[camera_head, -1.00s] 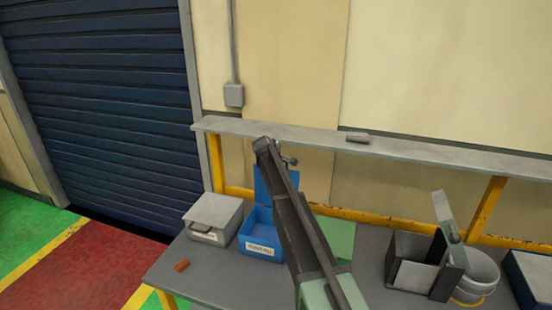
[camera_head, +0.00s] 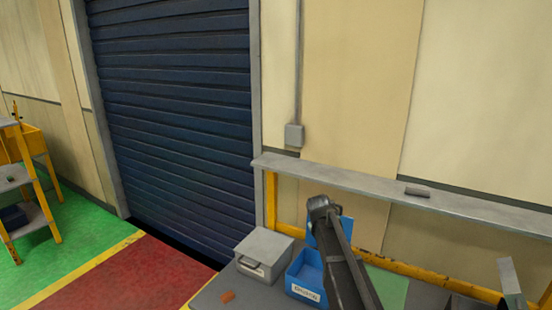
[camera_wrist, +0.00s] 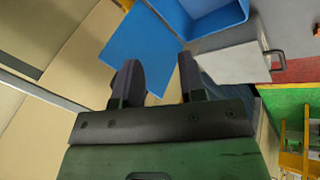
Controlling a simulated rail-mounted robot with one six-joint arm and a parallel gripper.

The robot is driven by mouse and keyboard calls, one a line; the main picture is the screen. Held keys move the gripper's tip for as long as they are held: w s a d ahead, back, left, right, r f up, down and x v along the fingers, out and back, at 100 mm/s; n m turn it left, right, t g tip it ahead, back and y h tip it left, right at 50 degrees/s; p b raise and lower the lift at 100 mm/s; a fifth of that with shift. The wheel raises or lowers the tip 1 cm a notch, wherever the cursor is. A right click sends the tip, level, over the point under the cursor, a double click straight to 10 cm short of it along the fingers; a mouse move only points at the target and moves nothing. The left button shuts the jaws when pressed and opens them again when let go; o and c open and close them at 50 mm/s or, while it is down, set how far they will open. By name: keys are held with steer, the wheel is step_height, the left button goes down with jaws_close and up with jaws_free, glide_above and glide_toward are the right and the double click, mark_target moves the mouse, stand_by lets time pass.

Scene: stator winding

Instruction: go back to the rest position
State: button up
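My arm (camera_head: 345,265) rises from the bottom of the head view, and its upper end is in front of the blue bin's open lid. My gripper (camera_wrist: 160,73) shows in the wrist view with its two dark fingers apart and nothing between them. It is hidden behind the arm in the head view. The blue bin (camera_head: 303,292) stands on the bench with its lid up; its blue lid (camera_wrist: 140,48) and body (camera_wrist: 205,15) also show in the wrist view, beyond the fingers.
A grey lidded box (camera_head: 262,254) stands left of the blue bin; a small reddish-brown block (camera_head: 227,296) lies near the bench edge. A shelf rail (camera_head: 370,185) runs behind the bench. A blue roller door (camera_head: 175,120) and open floor (camera_head: 110,285) are at left.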

steer(key=s+a+f+m+g+y+b, duration=0.1)
steer(key=s+a+f+m+g+b, duration=0.1)
steer(key=s+f+b, duration=0.6)
steer(key=s+a+f+m+g+y+b, duration=0.2)
steer(key=s+f+b, duration=0.6)
steer(key=s, duration=1.5)
step_height(320, 180, down, 4)
steer(key=shift+s+a+f+y, duration=0.15)
steer(key=shift+a+y, duration=0.15)
steer(key=shift+a, duration=0.7)
